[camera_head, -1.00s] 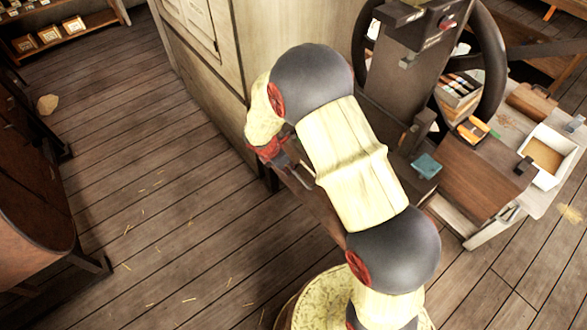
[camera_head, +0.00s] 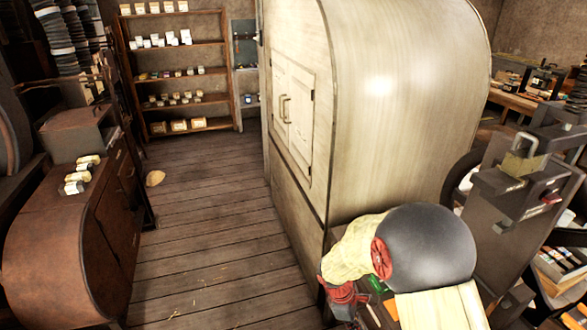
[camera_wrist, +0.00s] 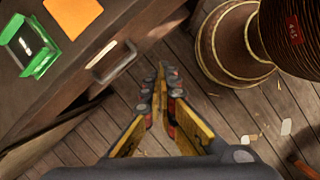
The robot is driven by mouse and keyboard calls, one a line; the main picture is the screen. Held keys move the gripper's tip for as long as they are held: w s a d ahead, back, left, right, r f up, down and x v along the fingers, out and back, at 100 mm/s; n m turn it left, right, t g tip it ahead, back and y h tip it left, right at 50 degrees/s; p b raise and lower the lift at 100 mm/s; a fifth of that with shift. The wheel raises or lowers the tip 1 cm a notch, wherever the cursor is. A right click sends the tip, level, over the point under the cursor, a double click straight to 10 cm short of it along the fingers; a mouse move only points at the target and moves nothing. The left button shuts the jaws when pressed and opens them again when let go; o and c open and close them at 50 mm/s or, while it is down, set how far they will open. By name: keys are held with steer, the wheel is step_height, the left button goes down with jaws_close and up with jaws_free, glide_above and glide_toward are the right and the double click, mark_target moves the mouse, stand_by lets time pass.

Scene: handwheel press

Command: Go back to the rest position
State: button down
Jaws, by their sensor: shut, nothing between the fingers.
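My gripper (camera_wrist: 161,68) shows in the wrist view with its two yellow and dark fingers meeting at the tips. It is shut and empty, with the plank floor behind it. A dark wooden bench front with a metal handle (camera_wrist: 114,62) is to its left, apart from the fingers. In the head view my gripper is low in the picture, beside the lower corner of the pale cabinet (camera_head: 400,90), and its fingertips are hard to make out. The handwheel press (camera_head: 515,205) stands at the right, its wheel mostly hidden.
A green frame (camera_wrist: 40,62) and an orange card (camera_wrist: 74,12) lie on the bench top. A rust-brown cabinet (camera_head: 60,240) stands at the left and a shelf (camera_head: 165,88) at the back. The plank floor (camera_head: 205,215) between them is mostly clear.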

steer(key=s+r+m+t+y, duration=0.1)
steer(key=s+r+m, duration=0.3)
steer(key=r, duration=0.7)
steer(key=s+r+m+t+y, duration=0.1)
steer(key=s+r+m+t, duration=0.2)
steer(key=s+r, duration=0.6)
steer(key=s+r+m+t+y, duration=0.2)
steer(key=s+r+m, duration=0.4)
steer(key=r, duration=0.7)
steer(key=shift+s+m, duration=0.2)
steer(key=shift+m, duration=0.3)
steer(key=shift+r, duration=0.1)
